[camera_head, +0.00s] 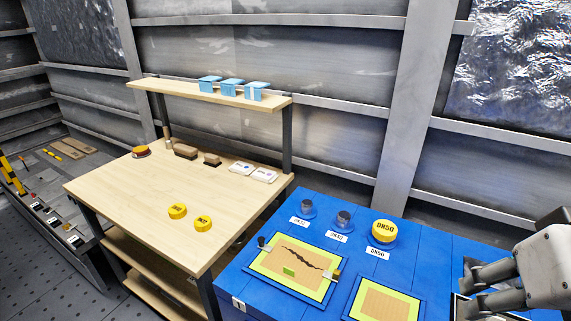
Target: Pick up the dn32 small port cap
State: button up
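Two small yellow caps lie side by side on the wooden workbench near its front edge, a left cap (177,211) and a right cap (203,223). Both carry dark lettering too small to read surely, so I cannot tell which is the DN32 cap. A larger yellow DN50 cap (385,231) sits on the blue bench behind its label. My gripper (469,289) is at the lower right, over the blue bench and far from the two small caps. Its fingers are spread apart with nothing seen between them.
The blue bench (400,265) has two grey uncapped ports (307,208) (343,219) and two green-framed panels. The wooden workbench (120,192) holds brown blocks, white boxes and an orange round item (141,151) at the back. Blue bins (232,87) stand on the shelf above.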

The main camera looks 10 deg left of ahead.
aim_at(202, 224)
jog(key=i+j, duration=0.1)
jog(key=j, duration=0.5)
jog(key=i+j, duration=0.1)
jog(key=j, duration=0.5)
jog(key=i+j, duration=0.1)
jog(key=j, duration=0.5)
jog(key=i+j, duration=0.1)
jog(key=j, duration=0.55)
jog(key=i+j, duration=0.1)
jog(key=j, duration=0.5)
